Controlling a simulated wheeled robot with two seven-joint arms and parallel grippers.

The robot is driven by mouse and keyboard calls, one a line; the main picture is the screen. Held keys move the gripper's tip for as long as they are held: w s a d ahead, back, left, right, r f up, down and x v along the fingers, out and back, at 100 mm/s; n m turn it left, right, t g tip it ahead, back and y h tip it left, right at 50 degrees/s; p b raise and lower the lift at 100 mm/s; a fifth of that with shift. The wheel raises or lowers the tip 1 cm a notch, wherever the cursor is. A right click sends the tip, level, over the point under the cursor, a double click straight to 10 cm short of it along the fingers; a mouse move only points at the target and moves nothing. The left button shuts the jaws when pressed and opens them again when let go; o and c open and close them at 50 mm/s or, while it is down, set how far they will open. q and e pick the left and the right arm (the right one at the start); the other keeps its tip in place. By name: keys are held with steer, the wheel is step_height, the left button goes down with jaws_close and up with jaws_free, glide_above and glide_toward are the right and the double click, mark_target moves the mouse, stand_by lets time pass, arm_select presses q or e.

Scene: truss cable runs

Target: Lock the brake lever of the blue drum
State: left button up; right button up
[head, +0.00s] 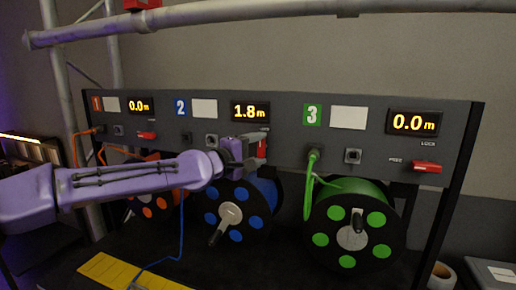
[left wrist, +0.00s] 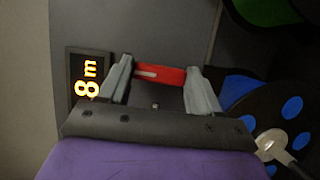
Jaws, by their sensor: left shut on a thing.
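The blue drum (head: 262,192) sits in the middle of the rack below the panel marked 2, whose display (head: 250,111) reads 1.8 m. Its red brake lever (head: 262,148) is on the panel above the drum, partly hidden by my left gripper (head: 255,150). In the left wrist view the red lever (left wrist: 160,75) lies between the two grey fingertips, and my left gripper (left wrist: 157,85) is shut on it. The lever's exact angle is hard to tell. The blue drum (left wrist: 291,107) also shows at the right there. My right gripper is not in view.
The green drum (head: 378,192) with its red lever (head: 427,167) stands to the right. The orange drum (head: 150,208) is to the left, partly behind my left arm. A blue cable (head: 182,225) hangs down past a yellow plate (head: 125,272).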

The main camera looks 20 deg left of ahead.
arm_select(q)
steer(key=shift+f, duration=0.1)
steer(key=o, duration=1.1)
steer(key=shift+c, duration=0.2)
steer(key=p+v, duration=0.4)
steer(key=v, duration=0.6)
steer(key=shift+s, duration=0.3)
steer(key=shift+a, duration=0.1)
